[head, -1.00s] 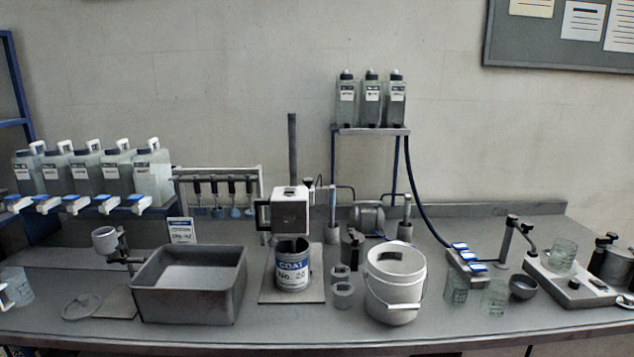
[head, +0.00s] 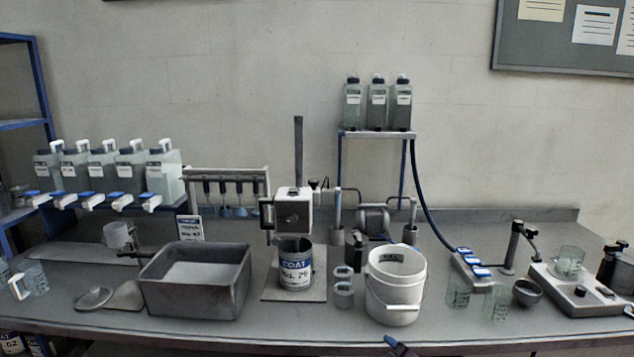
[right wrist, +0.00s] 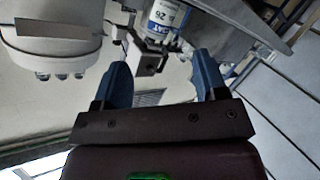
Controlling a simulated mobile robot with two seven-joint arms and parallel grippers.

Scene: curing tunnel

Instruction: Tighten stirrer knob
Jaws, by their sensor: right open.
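The stirrer's boxy pale head (head: 294,211) with a dark front panel is on an upright dark post (head: 298,150). A small dark knob-like part (head: 314,185) shows by its top right; I cannot tell whether this is the knob. A labelled can (head: 295,266) stands under the head; a labelled can also shows in the right wrist view (right wrist: 167,14). My right gripper (right wrist: 163,78) is open, with nothing between its blue fingers. In the head view only a blue tip of it (head: 392,342) shows at the bottom edge, well short of the stirrer. My left gripper is out of view.
A grey tub (head: 195,303) stands left of the can and a white bucket (head: 394,308) right of it. Glass beakers (head: 458,290) and a plate device (head: 578,297) are at the right.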

